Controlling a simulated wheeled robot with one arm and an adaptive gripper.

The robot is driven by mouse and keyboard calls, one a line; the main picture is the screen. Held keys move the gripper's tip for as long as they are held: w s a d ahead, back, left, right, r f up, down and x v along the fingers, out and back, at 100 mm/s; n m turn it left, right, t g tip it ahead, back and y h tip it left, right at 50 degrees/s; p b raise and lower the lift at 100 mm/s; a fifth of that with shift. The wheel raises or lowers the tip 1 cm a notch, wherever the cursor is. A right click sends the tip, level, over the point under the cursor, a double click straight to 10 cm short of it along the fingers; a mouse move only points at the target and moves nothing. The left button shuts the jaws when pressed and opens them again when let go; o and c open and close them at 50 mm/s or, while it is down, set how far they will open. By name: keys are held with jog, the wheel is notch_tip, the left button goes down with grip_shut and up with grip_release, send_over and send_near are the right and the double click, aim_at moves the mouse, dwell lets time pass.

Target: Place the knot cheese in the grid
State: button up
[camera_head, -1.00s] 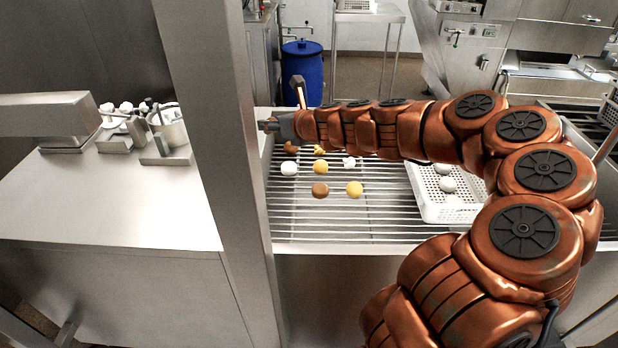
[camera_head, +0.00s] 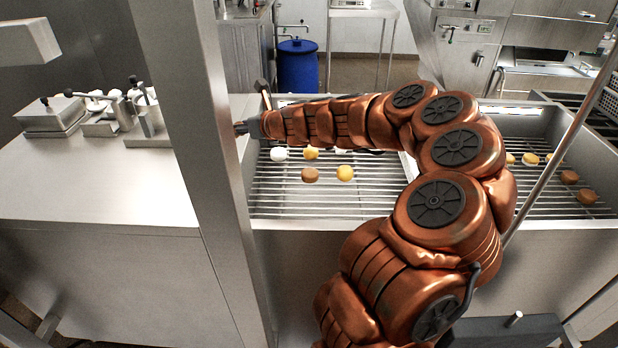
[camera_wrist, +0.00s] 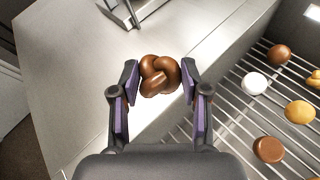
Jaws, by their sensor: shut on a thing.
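A glossy brown knot cheese (camera_wrist: 159,76) sits between the two purple-padded fingers of my gripper (camera_wrist: 160,84) in the wrist view. The fingers are shut on it. Below it in that view are the pale metal counter and its edge. The grid of metal bars (camera_wrist: 222,148) lies to the right, with the knot beside it rather than over it. In the head view my gripper (camera_head: 244,128) is at the left end of the grid (camera_head: 330,204), close to the upright post. The knot cannot be made out there.
A white cheese (camera_head: 279,154), a brown one (camera_head: 310,175) and a yellow one (camera_head: 345,173) lie on the grid. Several more (camera_head: 570,177) lie at the far right. The metal post (camera_head: 190,150) stands left of the grid. Bare bars show at the front.

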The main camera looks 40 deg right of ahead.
jog(key=b, duration=1.4)
send_over(279, 179)
jog(key=s, duration=0.2)
notch_tip(279, 179, down, 10)
jog(key=shift+n+y, duration=0.5)
jog(key=shift+y, duration=0.1)
jog(key=shift+w+f+b, duration=0.3)
jog(key=shift+f+b, duration=1.6)
jog(key=shift+f, duration=0.15)
jog(key=shift+w+f+b, duration=0.25)
jog(key=shift+f+b, duration=1.6)
jog(key=shift+f, duration=0.25)
jog(key=shift+w+f+b, duration=0.3)
jog(key=shift+f+b, duration=1.6)
jog(key=shift+f, duration=0.15)
jog(key=shift+f, duration=0.15)
jog(key=o, duration=1.1)
jog(key=p+v, duration=0.1)
jog(key=v, duration=0.2)
jog(key=p+v, duration=0.1)
jog(key=v, duration=0.3)
jog(key=p+v, duration=0.1)
jog(key=v, duration=0.3)
jog(key=shift+w+r, duration=0.15)
jog(key=shift+r, duration=0.2)
jog(key=shift+s+d+r, duration=0.1)
jog(key=shift+s+d, duration=0.05)
jog(key=shift+s, duration=0.35)
